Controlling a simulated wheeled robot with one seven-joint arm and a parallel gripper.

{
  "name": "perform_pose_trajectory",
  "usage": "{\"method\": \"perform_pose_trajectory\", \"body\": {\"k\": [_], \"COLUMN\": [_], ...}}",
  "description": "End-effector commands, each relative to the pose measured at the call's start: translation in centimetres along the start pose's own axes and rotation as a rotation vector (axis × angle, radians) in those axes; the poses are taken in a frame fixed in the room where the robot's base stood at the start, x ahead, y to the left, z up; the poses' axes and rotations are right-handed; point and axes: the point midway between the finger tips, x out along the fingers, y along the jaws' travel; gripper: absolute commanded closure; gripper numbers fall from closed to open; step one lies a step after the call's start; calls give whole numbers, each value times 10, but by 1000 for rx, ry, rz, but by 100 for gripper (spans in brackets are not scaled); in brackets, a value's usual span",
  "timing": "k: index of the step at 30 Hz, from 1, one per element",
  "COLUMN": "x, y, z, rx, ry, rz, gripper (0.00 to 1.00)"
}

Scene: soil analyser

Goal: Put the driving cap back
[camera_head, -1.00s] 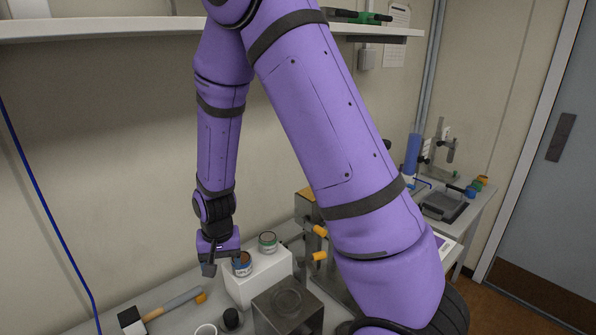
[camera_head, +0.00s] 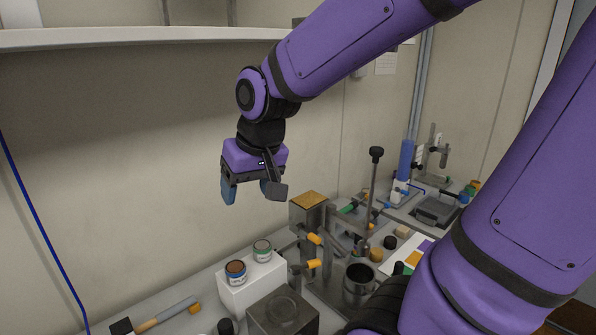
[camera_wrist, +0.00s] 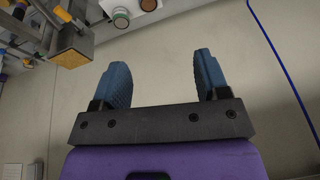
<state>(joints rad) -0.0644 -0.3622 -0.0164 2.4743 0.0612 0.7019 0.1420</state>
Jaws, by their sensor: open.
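My gripper (camera_head: 251,190) is open and empty, raised in front of the back wall above the bench. In the wrist view its two blue fingers (camera_wrist: 163,82) stand apart with bare wall between them. I cannot tell for sure which thing is the driving cap. A grey metal block (camera_head: 282,318) with a round disc-like top stands at the front of the bench, well below my gripper. A small black round piece (camera_head: 226,327) stands left of it, partly cut off. A mallet (camera_head: 160,316) with a wooden handle lies further left.
Two lidded jars, one orange-brown (camera_head: 236,272) and one green-banded (camera_head: 262,250), stand on a white box (camera_head: 252,285). A metal frame with orange knobs (camera_head: 316,239) and a steel cup (camera_head: 358,284) stand to the right. A shelf (camera_head: 130,38) runs along the wall above.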

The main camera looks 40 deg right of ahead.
Motion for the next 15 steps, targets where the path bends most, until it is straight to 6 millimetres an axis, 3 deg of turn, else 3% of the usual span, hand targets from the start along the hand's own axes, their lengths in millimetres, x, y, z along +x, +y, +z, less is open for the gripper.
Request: {"method": "perform_pose_trajectory", "body": {"k": [6,15], "x": [-48,-86], "y": [12,24], "z": [32,71], "rx": [-67,-134], "ry": [70,130], "rz": [13,42], "gripper": [32,32]}}
